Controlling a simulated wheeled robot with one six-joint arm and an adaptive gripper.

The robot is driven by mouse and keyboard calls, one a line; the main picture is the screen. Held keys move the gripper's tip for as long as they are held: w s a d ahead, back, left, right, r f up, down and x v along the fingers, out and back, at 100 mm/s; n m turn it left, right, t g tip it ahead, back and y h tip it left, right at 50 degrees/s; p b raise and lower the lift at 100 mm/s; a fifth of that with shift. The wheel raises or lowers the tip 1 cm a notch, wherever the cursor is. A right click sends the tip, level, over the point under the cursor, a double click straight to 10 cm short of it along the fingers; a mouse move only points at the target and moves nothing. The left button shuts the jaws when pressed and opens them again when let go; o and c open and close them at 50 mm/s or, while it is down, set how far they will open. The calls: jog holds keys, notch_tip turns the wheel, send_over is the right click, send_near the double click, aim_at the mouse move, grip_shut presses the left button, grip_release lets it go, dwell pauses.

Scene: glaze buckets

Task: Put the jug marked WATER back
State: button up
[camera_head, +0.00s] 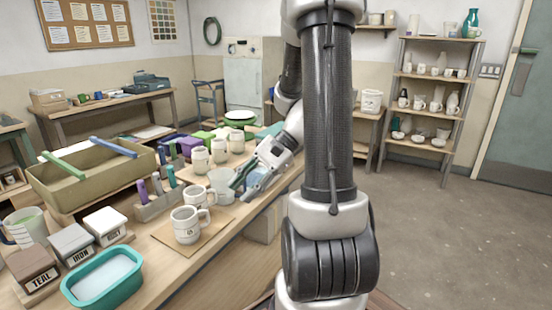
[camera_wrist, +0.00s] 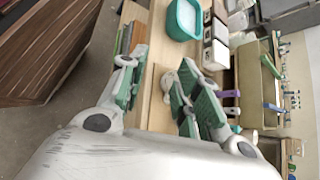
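No marking WATER is legible in either view. A pale, translucent jug-like vessel (camera_head: 222,186) stands on the bench beside my fingers, and a light blue patch (camera_head: 257,180) shows behind them. I cannot tell whether that patch belongs to a jug. My gripper (camera_head: 244,184) reaches down over the bench, close to the pale vessel.
A white mug (camera_head: 189,223) stands on a board in front. More mugs (camera_head: 200,160) stand behind. A teal tub (camera_head: 103,277), labelled boxes (camera_head: 71,244), an olive trough (camera_head: 90,185) and a tool block (camera_head: 158,202) crowd the left. Floor at right (camera_head: 440,230) is clear.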

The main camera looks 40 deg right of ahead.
jog(key=s+d+r+n+t+h, duration=0.2)
jog(key=s+r+n+h, duration=0.7)
jog(key=n, duration=0.4)
jog(key=shift+s+d+r+t+h, duration=0.25)
jog(key=shift+r+t+h, duration=0.25)
jog(key=shift+r, duration=0.4)
